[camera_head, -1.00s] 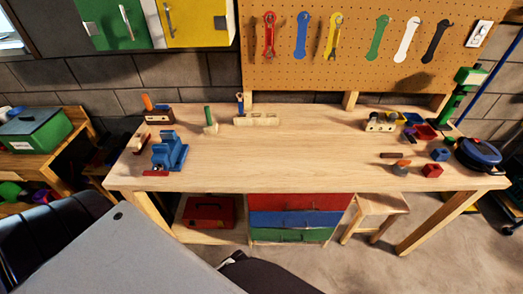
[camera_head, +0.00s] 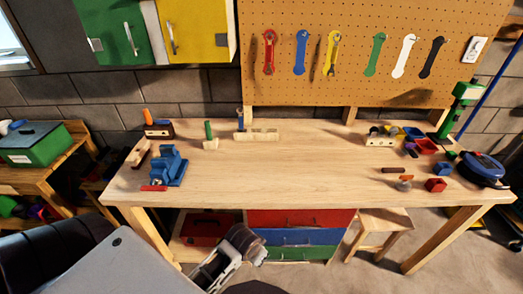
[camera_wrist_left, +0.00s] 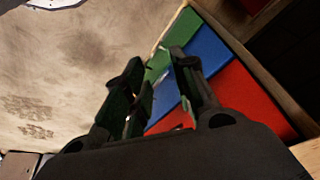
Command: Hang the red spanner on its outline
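A red spanner shape (camera_head: 269,52) shows on the pegboard at the left of a row of coloured ones. I cannot tell whether it is a painted outline or a hung tool. A small flat red piece (camera_head: 153,188) lies at the bench's front left, by the blue vise; its kind is too small to tell. My left gripper (camera_head: 222,266) is low in front of the bench, near the drawers and apart from the bench top. In the left wrist view its fingers (camera_wrist_left: 155,80) are apart, with nothing clearly held. My right gripper is out of view.
The workbench (camera_head: 270,180) has a clear middle. The blue vise (camera_head: 170,165) stands at its left; small blocks, a red bin (camera_head: 427,146) and a blue round item (camera_head: 482,168) crowd its right. Drawers (camera_head: 300,219) and a stool (camera_head: 375,225) are below.

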